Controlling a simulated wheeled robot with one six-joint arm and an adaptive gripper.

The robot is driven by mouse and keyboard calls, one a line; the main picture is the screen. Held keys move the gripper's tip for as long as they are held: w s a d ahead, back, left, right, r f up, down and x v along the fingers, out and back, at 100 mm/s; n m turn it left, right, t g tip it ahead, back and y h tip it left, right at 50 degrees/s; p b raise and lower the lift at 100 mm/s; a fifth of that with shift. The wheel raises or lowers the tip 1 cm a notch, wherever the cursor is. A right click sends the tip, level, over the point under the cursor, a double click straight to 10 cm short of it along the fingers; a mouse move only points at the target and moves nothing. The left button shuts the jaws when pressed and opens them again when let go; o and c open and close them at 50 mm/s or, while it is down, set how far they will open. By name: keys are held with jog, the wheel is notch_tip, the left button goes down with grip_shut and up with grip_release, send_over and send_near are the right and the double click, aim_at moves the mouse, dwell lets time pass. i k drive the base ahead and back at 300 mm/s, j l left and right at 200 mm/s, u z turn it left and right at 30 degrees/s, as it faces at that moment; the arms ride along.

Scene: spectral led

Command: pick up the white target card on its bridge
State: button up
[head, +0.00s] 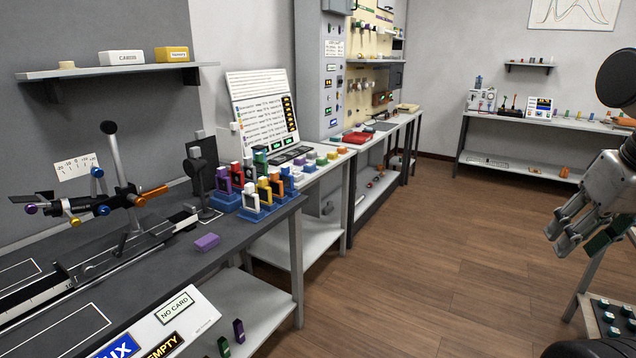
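A white upright frame-shaped piece (251,199) stands in the front row of a blue rack (252,216) on the left bench. It may be the white target card, but at this size I cannot tell it for certain, and no separate bridge is clear. Purple, yellow, orange and dark frame pieces stand around it and partly hide its neighbours. My gripper (561,238) is at the right edge, over the floor, far from the rack. Its fingers point down and to the left. I see them from the side, so the gap between them is unclear. A dark green piece (605,235) shows beside the fingers.
The dark bench (140,275) at left carries an optical rail with rods and a loose purple block (207,242). A "NO CARD" sign (175,305) is at its front. More benches stand behind. The wooden floor (440,250) in the middle is clear.

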aim_at(229, 144)
jog(key=i+z, duration=0.25)
jog(key=i, duration=0.7)
jog(key=i+u, duration=0.8)
jog(key=i, duration=0.15)
jog(key=i+l+u, duration=0.1)
jog(key=i+u, duration=0.25)
jog(key=i, duration=0.1)
